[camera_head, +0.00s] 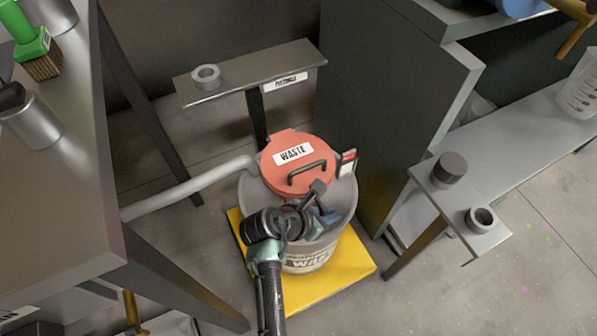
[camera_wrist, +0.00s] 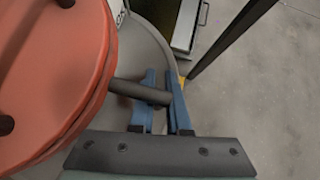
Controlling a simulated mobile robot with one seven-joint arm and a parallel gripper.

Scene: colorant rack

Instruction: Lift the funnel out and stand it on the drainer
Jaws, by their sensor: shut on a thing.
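A red round lidded piece marked WASTE (camera_head: 291,167), apparently the funnel, sits on top of a grey drum (camera_head: 346,200). It has a black bar handle on its lid, and any stem below is hidden. In the wrist view the red piece (camera_wrist: 50,60) fills the left side, and a dark rod (camera_wrist: 128,89) sticks out beside it. My gripper (camera_head: 326,213) is at the drum's near right rim. Its blue fingers (camera_wrist: 164,103) are shut on the dark rod. I cannot tell which stand is the drainer.
A narrow labelled shelf with a grey ring (camera_head: 206,76) stands behind left. A low shelf at right holds a dark cylinder (camera_head: 450,168) and another ring (camera_head: 481,218). A metal table (camera_head: 75,180) borders the left. A grey hose (camera_head: 190,186) reaches the drum, which stands on a yellow base (camera_head: 345,272).

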